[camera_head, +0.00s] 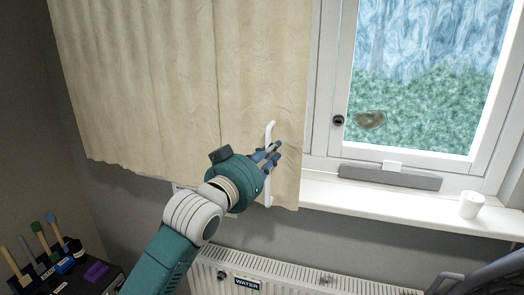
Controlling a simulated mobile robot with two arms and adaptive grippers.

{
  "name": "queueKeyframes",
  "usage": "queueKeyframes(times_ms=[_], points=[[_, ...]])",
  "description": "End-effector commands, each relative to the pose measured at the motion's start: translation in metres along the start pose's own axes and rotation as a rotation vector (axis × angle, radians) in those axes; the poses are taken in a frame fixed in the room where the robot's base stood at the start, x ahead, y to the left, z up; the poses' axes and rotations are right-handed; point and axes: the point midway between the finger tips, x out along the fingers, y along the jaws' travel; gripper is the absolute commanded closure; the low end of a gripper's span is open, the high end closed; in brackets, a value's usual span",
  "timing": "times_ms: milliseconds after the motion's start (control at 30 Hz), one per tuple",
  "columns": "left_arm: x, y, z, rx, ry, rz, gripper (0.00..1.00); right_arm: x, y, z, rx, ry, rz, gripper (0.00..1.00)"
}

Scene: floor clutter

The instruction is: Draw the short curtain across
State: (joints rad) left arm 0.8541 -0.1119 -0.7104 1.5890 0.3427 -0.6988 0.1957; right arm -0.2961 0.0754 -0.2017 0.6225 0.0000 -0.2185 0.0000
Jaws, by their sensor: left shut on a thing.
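The short cream curtain (155,85) hangs at the left and middle, covering the left part of the window. Its right edge lies just left of the window frame. A white upright handle (269,135) sits near that edge. My left gripper (274,150), with blue fingers, is shut on the handle around its middle. The fingers hide that part of the handle. The window pane (425,75) on the right is uncovered. My right gripper is not in view; a dark part of mine shows at the lower right corner.
A white sill (350,200) runs under the window, with a white cup (471,204) at the right and a grey bar (388,177) by the frame. A radiator (310,287) labelled WATER stands below. A dark box with tools (65,265) is at lower left.

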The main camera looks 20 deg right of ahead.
Motion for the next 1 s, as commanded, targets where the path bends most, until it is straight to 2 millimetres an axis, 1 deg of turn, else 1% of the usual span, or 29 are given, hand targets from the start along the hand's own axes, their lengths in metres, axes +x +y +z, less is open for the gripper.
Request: queueKeyframes(times_ms=[33, 267, 300, 367, 400, 633, 767, 867, 1000], points=[[0.000, 0.004, 0.001, -0.002, -0.001, 0.006, 1.00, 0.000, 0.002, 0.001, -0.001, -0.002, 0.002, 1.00], [0.000, 0.004, 0.001, -0.003, -0.002, 0.007, 1.00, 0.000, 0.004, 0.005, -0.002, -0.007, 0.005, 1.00], [0.000, 0.004, 0.001, -0.003, -0.002, 0.008, 0.78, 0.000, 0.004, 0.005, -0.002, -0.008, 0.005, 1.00], [0.000, 0.004, 0.001, -0.002, -0.002, 0.007, 0.66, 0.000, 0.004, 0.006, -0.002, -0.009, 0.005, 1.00], [0.000, 0.004, 0.001, -0.002, -0.001, 0.007, 0.64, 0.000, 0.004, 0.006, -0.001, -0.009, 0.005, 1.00], [0.000, 0.002, 0.001, -0.001, -0.001, 0.004, 0.64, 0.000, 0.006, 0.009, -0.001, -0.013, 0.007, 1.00], [-0.005, 0.002, 0.001, -0.002, 0.000, 0.004, 0.64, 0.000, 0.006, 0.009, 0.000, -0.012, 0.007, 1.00], [-0.016, 0.001, 0.001, -0.001, -0.001, 0.003, 0.64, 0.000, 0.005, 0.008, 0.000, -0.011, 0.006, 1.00], [-0.042, 0.002, 0.001, 0.000, 0.001, 0.004, 0.64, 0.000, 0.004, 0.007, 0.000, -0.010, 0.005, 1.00]])
